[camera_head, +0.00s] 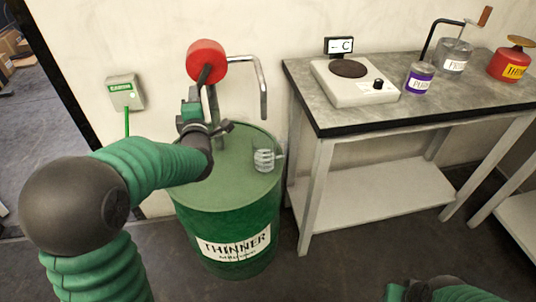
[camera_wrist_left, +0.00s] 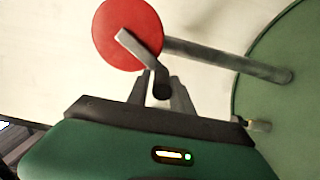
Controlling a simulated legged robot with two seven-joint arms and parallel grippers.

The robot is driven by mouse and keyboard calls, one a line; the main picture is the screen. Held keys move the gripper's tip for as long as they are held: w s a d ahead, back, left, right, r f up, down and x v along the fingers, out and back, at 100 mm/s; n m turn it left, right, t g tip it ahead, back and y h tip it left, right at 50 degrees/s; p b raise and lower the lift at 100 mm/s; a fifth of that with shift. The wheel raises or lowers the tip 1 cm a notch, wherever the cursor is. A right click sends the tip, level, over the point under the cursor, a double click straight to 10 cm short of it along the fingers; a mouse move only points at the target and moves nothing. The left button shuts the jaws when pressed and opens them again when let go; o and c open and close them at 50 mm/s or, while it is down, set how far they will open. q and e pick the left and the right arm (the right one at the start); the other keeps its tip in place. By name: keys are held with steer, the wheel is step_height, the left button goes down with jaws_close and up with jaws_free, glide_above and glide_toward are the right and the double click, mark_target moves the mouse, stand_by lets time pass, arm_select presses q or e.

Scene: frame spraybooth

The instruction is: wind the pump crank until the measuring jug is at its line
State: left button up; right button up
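The pump has a round red body (camera_head: 206,61) on a post, and a grey spout (camera_head: 262,85) that bends down on the right. Its crank (camera_wrist_left: 140,48) is a grey arm with a dark handle, in front of the red disc. The clear measuring jug (camera_head: 264,160) stands upright on the green drum's top, below the spout's open end. Its line and liquid level are too small to read. My left gripper (camera_wrist_left: 162,92) has its fingers on either side of the crank handle and appears shut on it. My right gripper (camera_head: 412,291) is partly visible at the bottom edge.
The green thinner drum (camera_head: 235,215) stands against the wall. Right of it, a grey-topped table (camera_head: 390,115) holds a white hotplate (camera_head: 350,85), a purple-labelled can (camera_head: 418,78), another can (camera_head: 454,58) and a red container (camera_head: 511,65). A green-labelled wall box (camera_head: 125,92) is at left.

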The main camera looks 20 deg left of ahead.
arm_select(q)
steer(key=shift+o, duration=0.6)
steer(key=shift+f, duration=0.1)
steer(key=shift+d, duration=0.2)
steer(key=shift+w, duration=0.1)
jaws_close()
